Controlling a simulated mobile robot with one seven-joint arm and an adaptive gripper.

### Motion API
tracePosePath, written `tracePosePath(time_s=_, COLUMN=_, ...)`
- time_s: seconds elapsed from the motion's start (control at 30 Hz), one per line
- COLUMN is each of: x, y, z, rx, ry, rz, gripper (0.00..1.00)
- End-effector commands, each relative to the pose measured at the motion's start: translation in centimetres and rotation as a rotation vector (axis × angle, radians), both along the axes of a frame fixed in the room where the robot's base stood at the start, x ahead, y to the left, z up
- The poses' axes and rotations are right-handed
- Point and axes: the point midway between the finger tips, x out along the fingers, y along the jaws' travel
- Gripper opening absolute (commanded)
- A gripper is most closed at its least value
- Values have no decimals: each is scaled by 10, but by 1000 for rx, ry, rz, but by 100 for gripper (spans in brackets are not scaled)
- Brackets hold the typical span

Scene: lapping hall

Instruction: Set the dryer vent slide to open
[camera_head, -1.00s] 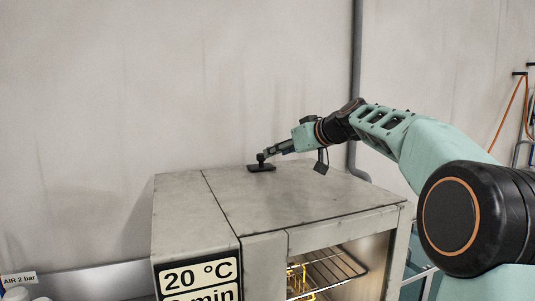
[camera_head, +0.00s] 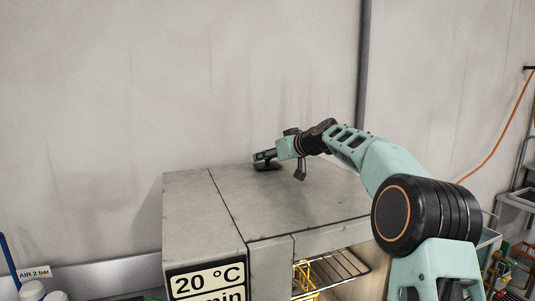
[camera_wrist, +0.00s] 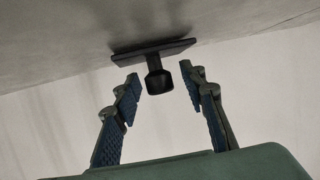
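The dryer (camera_head: 308,198) is a grey metal cabinet with a flat top. Its vent slide is a dark flat plate (camera_head: 268,168) at the back of the top. In the wrist view the plate (camera_wrist: 150,50) lies against the grey surface, and a black knob (camera_wrist: 159,84) stands out from it. My gripper (camera_head: 262,156) is at the vent plate. In the wrist view my gripper (camera_wrist: 160,77) is open, one finger on each side of the knob, with a visible gap to both. No marking for open or closed can be read.
A sign reading 20 °C (camera_head: 207,283) is on the dryer's front left. A wire rack (camera_head: 335,270) shows inside the front opening. A pale wall (camera_head: 250,70) stands behind, with a vertical grey pipe (camera_head: 363,60). The rest of the dryer top is clear.

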Motion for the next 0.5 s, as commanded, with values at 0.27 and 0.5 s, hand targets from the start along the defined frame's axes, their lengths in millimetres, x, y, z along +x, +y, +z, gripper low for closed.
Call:
tracePosePath(time_s=0.27, x=0, y=0, z=0, rx=0, ry=0, rz=-1, gripper=35)
tracePosePath(time_s=0.5, x=0, y=0, z=0, rx=0, ry=0, rz=-1, gripper=9)
